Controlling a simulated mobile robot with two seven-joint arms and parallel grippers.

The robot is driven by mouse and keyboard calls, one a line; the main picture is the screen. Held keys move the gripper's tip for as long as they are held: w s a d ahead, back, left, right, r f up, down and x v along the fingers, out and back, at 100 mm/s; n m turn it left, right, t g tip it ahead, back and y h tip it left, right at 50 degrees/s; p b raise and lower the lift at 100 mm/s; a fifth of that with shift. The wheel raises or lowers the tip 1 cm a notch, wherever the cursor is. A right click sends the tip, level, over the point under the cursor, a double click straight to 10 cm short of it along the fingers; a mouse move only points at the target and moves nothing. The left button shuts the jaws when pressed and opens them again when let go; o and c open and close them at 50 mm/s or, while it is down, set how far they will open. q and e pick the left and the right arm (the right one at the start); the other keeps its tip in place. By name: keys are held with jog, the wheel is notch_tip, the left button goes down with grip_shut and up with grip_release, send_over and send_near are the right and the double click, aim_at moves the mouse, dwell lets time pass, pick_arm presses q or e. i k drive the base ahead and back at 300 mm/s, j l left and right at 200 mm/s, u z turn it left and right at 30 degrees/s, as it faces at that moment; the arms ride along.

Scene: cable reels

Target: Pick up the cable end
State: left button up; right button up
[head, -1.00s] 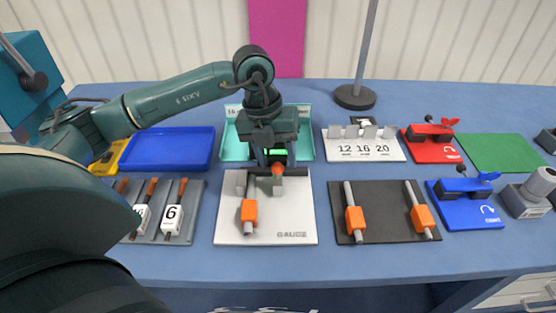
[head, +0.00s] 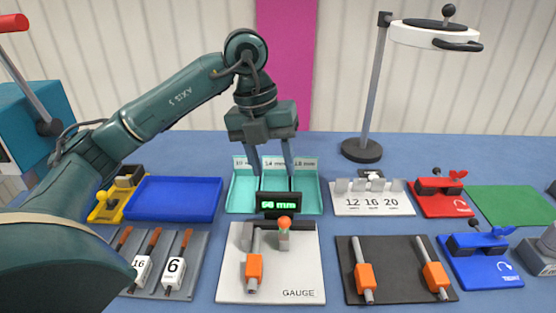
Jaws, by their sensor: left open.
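A short grey cable-like rod with an orange block (head: 255,266) lies on the white gauge plate (head: 305,265), against a grey stop. A grey post with a round orange top (head: 284,238) stands beside it on the plate. Two more grey rods with orange blocks, a left one (head: 366,277) and a right one (head: 435,275), lie on a dark mat (head: 400,283) to the right. I cannot tell which of these is the cable end. My left gripper (head: 271,172) is open and empty, pointing down over the teal tray behind the gauge's display. My right gripper is not in view.
The teal tray (head: 240,204) and a blue tray (head: 178,198) stand behind. The gauge display (head: 278,205) reads 68 mm or similar. A tool rack (head: 200,265) is at left, a lamp (head: 362,150) at back. Red (head: 443,198) and blue (head: 484,262) fixtures stand right.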

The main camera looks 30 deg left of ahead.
aim_at(254, 265)
jog(key=k, duration=1)
